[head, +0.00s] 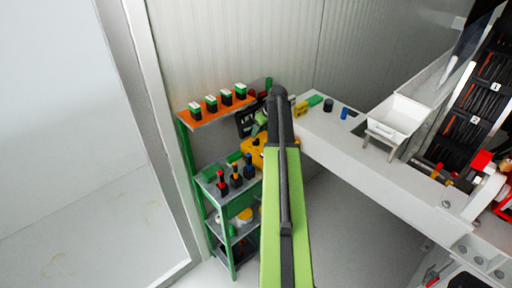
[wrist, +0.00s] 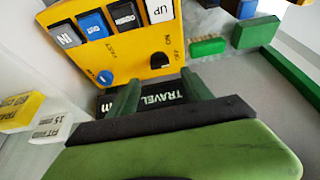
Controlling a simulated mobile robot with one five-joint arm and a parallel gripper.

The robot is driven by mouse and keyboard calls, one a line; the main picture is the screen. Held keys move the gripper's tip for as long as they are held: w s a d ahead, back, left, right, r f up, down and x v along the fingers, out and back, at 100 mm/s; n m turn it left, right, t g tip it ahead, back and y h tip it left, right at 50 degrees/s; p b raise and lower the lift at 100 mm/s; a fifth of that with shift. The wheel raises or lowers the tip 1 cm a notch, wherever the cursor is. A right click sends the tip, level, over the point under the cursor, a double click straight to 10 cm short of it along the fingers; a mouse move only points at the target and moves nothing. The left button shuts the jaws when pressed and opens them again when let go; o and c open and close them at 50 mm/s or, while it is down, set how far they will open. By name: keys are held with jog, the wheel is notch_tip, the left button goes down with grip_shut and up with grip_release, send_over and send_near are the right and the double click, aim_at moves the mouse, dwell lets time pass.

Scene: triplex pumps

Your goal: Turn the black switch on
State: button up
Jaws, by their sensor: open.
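The yellow control box (wrist: 135,50) fills the upper middle of the wrist view, tilted. The black switch (wrist: 158,61) is a small dark knob near its lower right edge, beside the ON and OFF labels. My gripper (wrist: 160,82) has its two green fingers apart with nothing clearly held between them. The fingertips appear just below the box's near edge, with the switch above the gap; I cannot tell whether they touch the box. In the head view the yellow box (head: 254,152) is partly hidden behind my arm, and the switch cannot be made out.
A blue knob (wrist: 105,77) and a row of IN, OUT and UP buttons share the box. A black TRAVEL label (wrist: 163,98) shows between the fingers. Green (wrist: 208,46) and blue blocks lie right. A green shelf rack (head: 222,205) stands beside the white bench (head: 370,165).

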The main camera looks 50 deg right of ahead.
aim_at(256, 140)
jog(key=b+x, duration=0.5)
jog(key=x, duration=0.2)
jog(key=shift+f, duration=0.15)
jog(key=shift+c, duration=0.5)
grip_shut()
